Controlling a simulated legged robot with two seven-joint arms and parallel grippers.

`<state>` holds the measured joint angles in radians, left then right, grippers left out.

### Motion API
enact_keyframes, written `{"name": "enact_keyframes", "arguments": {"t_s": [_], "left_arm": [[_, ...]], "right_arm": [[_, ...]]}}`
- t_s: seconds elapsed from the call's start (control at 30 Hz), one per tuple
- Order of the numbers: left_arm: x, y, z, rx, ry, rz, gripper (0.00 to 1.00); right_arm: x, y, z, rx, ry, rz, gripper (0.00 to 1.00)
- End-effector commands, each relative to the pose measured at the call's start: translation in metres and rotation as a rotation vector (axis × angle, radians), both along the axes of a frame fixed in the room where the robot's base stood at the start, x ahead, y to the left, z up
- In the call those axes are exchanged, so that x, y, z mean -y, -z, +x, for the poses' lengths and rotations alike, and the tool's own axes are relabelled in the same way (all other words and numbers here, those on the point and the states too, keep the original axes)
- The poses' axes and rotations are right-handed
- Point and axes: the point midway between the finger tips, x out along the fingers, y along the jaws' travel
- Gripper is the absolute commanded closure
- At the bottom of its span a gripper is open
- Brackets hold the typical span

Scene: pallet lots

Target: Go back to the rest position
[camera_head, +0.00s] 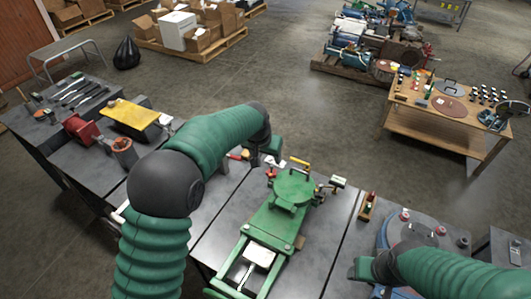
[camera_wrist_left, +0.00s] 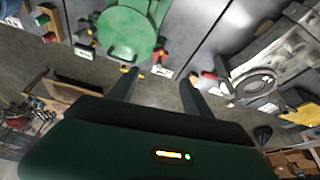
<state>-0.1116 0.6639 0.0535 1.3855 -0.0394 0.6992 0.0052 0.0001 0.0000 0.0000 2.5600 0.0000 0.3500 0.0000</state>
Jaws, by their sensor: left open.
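My left arm (camera_head: 215,145) arches over the benches from the left, with a green sleeve and dark grey joints. My left gripper (camera_head: 266,161) hangs past the far edge of the benches, left of a green round-topped machine. In the left wrist view its two dark fingers (camera_wrist_left: 158,88) are spread apart, with nothing held between them. My right arm (camera_head: 450,273) reaches in from the lower right. Its end (camera_head: 362,268) is low over the right bench, and its fingers are not clear.
The green machine (camera_head: 293,188) stands on the middle bench. A blue round fixture (camera_head: 395,235) is near my right arm. A red vise (camera_head: 80,130) and a yellow-topped block (camera_head: 130,117) are on the left benches. A wooden table (camera_head: 450,127) stands beyond; open floor (camera_head: 300,110) lies between.

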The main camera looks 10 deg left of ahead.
Motion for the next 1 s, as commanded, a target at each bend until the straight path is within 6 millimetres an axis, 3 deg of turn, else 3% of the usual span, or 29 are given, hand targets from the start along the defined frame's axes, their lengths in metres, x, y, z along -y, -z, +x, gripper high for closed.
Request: {"name": "enact_keyframes", "arguments": {"t_s": [0.1, 0.57, 0.67, 0.77, 1.0], "left_arm": [[-0.001, -0.010, -0.004, 0.000, 0.000, 0.000, 0.42], [-0.001, -0.011, -0.005, -0.001, 0.000, 0.000, 0.42], [-0.006, -0.015, -0.014, -0.007, -0.006, 0.002, 0.42], [-0.018, -0.022, -0.040, -0.024, -0.021, 0.007, 0.42], [-0.057, -0.031, -0.146, -0.080, -0.081, 0.016, 0.42]], "right_arm": [[0.000, -0.001, 0.000, 0.000, 0.000, 0.000, 0.42], [0.000, -0.001, 0.000, 0.000, 0.000, 0.000, 0.42], [0.000, -0.006, 0.000, 0.000, 0.000, 0.000, 0.42], [0.000, -0.016, 0.000, 0.000, 0.000, 0.000, 0.42], [0.000, -0.044, 0.000, 0.000, 0.000, 0.000, 0.42]]}}
